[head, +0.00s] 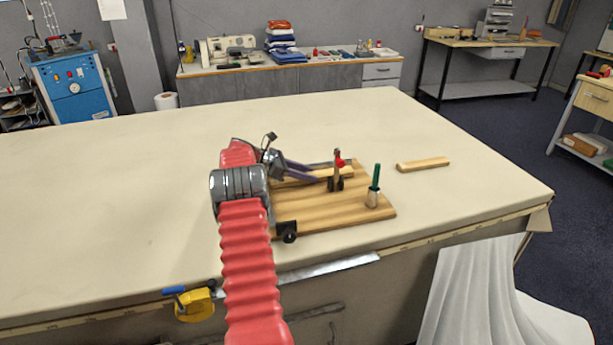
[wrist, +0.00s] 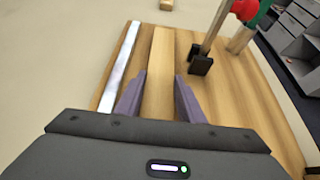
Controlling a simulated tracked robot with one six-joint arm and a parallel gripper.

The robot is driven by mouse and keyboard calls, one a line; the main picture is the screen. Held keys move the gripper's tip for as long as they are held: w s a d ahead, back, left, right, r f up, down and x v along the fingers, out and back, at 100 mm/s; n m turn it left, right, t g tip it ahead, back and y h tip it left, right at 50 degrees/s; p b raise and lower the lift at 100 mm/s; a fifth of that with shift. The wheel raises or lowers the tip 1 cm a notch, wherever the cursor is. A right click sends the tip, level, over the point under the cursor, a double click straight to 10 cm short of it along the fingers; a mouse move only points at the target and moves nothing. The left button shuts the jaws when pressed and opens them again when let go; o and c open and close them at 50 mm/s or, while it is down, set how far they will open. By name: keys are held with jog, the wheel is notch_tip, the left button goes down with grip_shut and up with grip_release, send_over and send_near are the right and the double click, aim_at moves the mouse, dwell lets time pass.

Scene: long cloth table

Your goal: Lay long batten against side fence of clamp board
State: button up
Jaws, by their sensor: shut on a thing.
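The clamp board (head: 340,208) is a striped wooden plate lying on the cloth table. Its side fence is a pale metal strip along the far edge, clear in the wrist view (wrist: 120,66). My gripper (wrist: 160,85) has its purple fingers shut on the long batten (wrist: 163,60); in the head view the batten (head: 345,172) shows past the fingers. The batten runs nearly parallel to the fence, with a narrow strip of bare board seen between them. I cannot tell whether it touches the board. My arm hides the board's left part.
A red-tipped clamp (head: 338,163) with black pads stands right beside the batten. A green-handled clamp (head: 375,180) stands near the board's right corner. A shorter batten (head: 423,164) lies on the table (head: 150,200) beyond the board. The table's left side is clear.

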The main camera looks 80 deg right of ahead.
jog(key=shift+f, duration=0.1)
jog(key=o, duration=1.1)
jog(key=v, duration=1.2)
jog(key=shift+w, duration=0.1)
jog(key=shift+w, duration=0.1)
